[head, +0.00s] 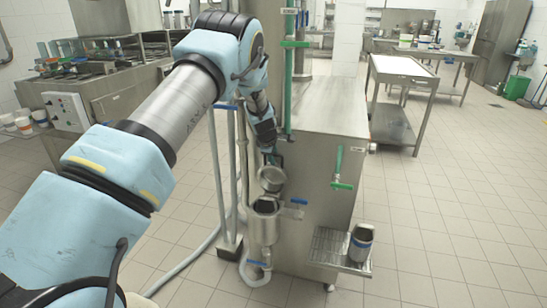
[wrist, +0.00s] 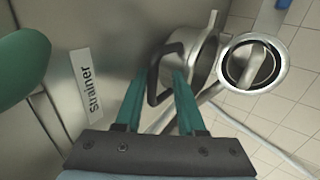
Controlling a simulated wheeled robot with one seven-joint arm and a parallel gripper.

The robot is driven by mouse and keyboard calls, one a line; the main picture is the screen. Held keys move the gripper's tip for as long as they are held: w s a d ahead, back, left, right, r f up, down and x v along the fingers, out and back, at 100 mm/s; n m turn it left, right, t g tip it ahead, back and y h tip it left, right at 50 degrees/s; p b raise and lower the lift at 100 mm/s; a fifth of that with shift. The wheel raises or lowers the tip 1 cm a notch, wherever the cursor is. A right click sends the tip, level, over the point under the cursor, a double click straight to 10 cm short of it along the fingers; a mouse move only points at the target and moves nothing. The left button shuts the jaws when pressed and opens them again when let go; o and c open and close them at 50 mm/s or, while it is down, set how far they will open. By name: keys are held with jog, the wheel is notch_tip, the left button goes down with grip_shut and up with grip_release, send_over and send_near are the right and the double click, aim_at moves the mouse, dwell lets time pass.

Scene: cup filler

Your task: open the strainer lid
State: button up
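The strainer lid (head: 272,178) is a round metal cap, tilted up above the strainer body (head: 263,225). In the wrist view the lid (wrist: 206,52) stands beside the strainer's round opening (wrist: 236,70), which shows uncovered with a metal piece inside. The lid's black loop handle (wrist: 154,88) lies at my fingertips. My gripper (head: 271,158) is just above the lid in the head view. In the wrist view my gripper (wrist: 162,79) has its teal fingers apart, with part of the handle between them; I see no firm hold.
A "Strainer" label (wrist: 88,82) is on the metal wall. Vertical pipes stand left of the strainer.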

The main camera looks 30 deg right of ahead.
jog(key=shift+s+a, duration=0.1)
jog(key=b+v, duration=0.2)
jog(key=v, duration=0.8)
jog(key=shift+r+b, duration=0.35)
jog(key=shift+b, duration=0.05)
jog(key=s+a+r+m+y, duration=0.1)
jog(key=a+r+m, duration=0.15)
jog(key=a, duration=1.25)
jog(key=s+a+r+m+g+y, duration=0.1)
jog(key=s+a+m, duration=0.3)
jog(key=s+a, duration=0.6)
jog(key=s+a+r+m+g+y, duration=0.1)
jog(key=s+a+m, duration=0.3)
jog(key=s+a, duration=0.7)
jog(key=a+g+y, duration=0.1)
jog(key=a, duration=0.6)
jog(key=shift+s, duration=0.3)
jog(key=shift+r, duration=0.1)
